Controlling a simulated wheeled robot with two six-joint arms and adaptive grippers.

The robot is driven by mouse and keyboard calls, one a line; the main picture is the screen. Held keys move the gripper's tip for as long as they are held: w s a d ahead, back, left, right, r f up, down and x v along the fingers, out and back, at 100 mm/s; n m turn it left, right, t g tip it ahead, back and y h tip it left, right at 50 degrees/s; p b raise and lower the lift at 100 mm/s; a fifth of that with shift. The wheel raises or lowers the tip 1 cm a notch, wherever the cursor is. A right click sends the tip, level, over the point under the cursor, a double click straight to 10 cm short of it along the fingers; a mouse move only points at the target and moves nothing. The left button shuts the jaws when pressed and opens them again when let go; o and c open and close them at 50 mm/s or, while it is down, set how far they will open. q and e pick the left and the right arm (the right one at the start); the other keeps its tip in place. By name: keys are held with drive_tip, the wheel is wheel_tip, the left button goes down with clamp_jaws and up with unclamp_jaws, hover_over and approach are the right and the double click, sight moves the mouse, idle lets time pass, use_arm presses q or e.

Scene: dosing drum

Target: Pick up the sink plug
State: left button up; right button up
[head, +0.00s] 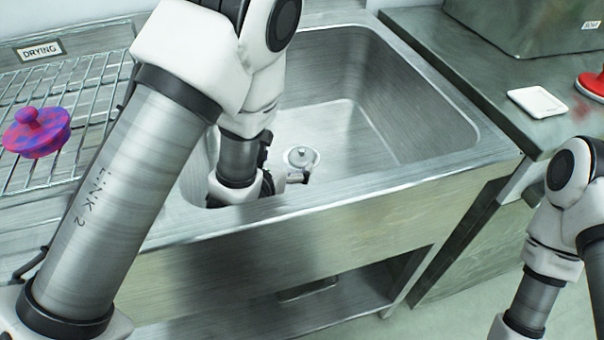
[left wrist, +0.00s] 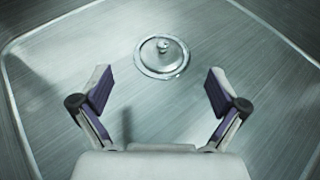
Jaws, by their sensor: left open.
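The sink plug (head: 301,157) is a round metal disc with a small knob on top, lying at the bottom of the steel sink (head: 345,125). In the left wrist view the plug (left wrist: 162,55) lies ahead of my left gripper (left wrist: 157,82), roughly centred between its fingers. The fingers are spread apart with nothing between them, and they do not touch the plug. In the head view my left gripper (head: 290,178) is down inside the sink, close to the plug's near side and partly hidden behind the sink's front rim. My right gripper is out of the picture.
A wire drying rack (head: 60,110) at the left holds a purple and red lid (head: 37,132). The counter (head: 500,70) at the right holds a white dish (head: 537,102), a red object (head: 592,84) and a steel box (head: 530,22). Sink walls surround my left gripper.

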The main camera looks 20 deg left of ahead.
sight(300, 154)
use_arm(q)
drive_tip(key=x, duration=0.7)
drive_tip(key=shift+w+d+f, duration=0.2)
drive_tip(key=shift+w+f, duration=0.05)
drive_tip(key=shift+f, duration=0.2)
drive_tip(key=shift+s, duration=0.1)
drive_tip(key=c, duration=1.2)
